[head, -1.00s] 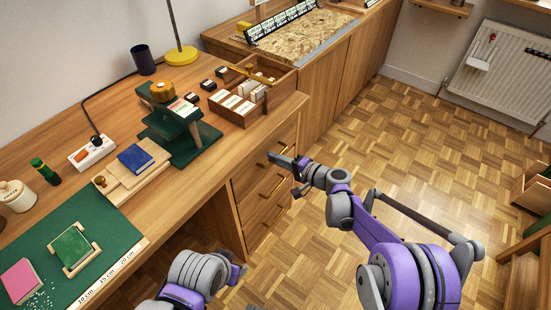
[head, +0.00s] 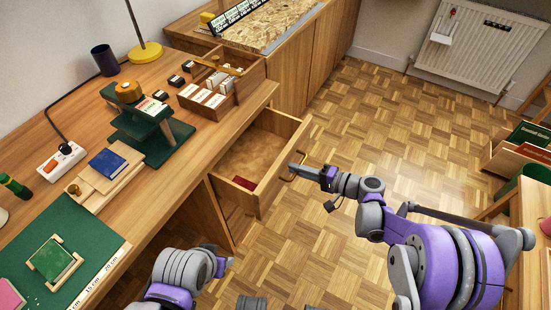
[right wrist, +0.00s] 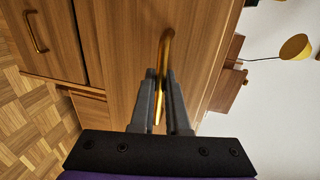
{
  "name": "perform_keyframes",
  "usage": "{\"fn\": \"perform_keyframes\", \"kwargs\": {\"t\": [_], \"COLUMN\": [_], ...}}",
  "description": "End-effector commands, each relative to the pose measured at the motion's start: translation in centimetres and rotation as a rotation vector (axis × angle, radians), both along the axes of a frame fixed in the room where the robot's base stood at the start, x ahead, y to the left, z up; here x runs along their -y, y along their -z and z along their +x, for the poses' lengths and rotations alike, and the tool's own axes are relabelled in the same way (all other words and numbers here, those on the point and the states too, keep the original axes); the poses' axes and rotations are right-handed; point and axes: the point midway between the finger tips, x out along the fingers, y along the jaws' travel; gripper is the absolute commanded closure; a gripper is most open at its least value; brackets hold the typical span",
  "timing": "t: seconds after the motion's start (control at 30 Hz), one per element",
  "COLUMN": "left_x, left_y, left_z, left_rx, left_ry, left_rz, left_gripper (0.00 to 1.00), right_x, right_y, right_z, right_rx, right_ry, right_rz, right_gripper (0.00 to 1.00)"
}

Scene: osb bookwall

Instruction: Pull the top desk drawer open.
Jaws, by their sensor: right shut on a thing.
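The top desk drawer (head: 281,181) stands pulled out from the desk in the head view, and its inside shows a red item (head: 244,183) near the front left. My right gripper (head: 298,168) is at the drawer's front, shut on its brass handle (head: 291,178). The right wrist view shows the two fingers (right wrist: 162,100) on either side of the brass handle (right wrist: 165,55), against the wooden drawer front (right wrist: 125,45). My left arm is low in the head view, and its gripper's fingers do not show clearly.
The desk top holds a wooden card box (head: 222,90), a green stand (head: 150,130), a power strip (head: 62,160) and a green mat (head: 85,245). Parquet floor (head: 350,110) is clear right of the drawer. A crate of books (head: 520,150) stands at the right.

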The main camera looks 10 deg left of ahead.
Motion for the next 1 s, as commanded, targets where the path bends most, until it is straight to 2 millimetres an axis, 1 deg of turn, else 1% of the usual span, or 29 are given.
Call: {"fn": "perform_keyframes", "kwargs": {"t": [0.03, 0.2, 0.4, 0.5, 0.7, 1.0], "left_x": [0.0, 0.0, 0.0, 0.0, 0.0, 0.0], "left_y": [0.0, -0.1, -0.2, -0.2, -0.2, -0.2], "left_z": [0.0, 0.0, 0.0, 0.0, 0.0, 0.0], "left_rx": [0.0, 0.0, 0.0, 0.0, 0.0, 0.0], "left_ry": [0.0, 0.0, 0.0, 0.0, 0.0, 0.0], "left_rz": [0.0, 0.0, 0.0, 0.0, 0.0, 0.0], "left_gripper": [0.5, 0.5, 0.5, 0.5, 0.5, 0.5], "right_x": [1.6, 5.7, 9.5, 10.8, 12.4, 12.8], "right_y": [0.0, 0.0, 0.0, 0.0, 0.0, 0.0], "right_z": [-0.4, -1.9, -3.3, -3.8, -4.4, -4.6], "right_rx": [0.0, 0.001, 0.0, 0.0, 0.0, 0.0], "right_ry": [0.006, 0.005, 0.005, 0.004, 0.002, 0.0], "right_rz": [-0.001, -0.001, -0.001, 0.0, 0.0, 0.001], "right_gripper": [1.0, 1.0, 1.0, 1.0, 1.0, 1.0]}}
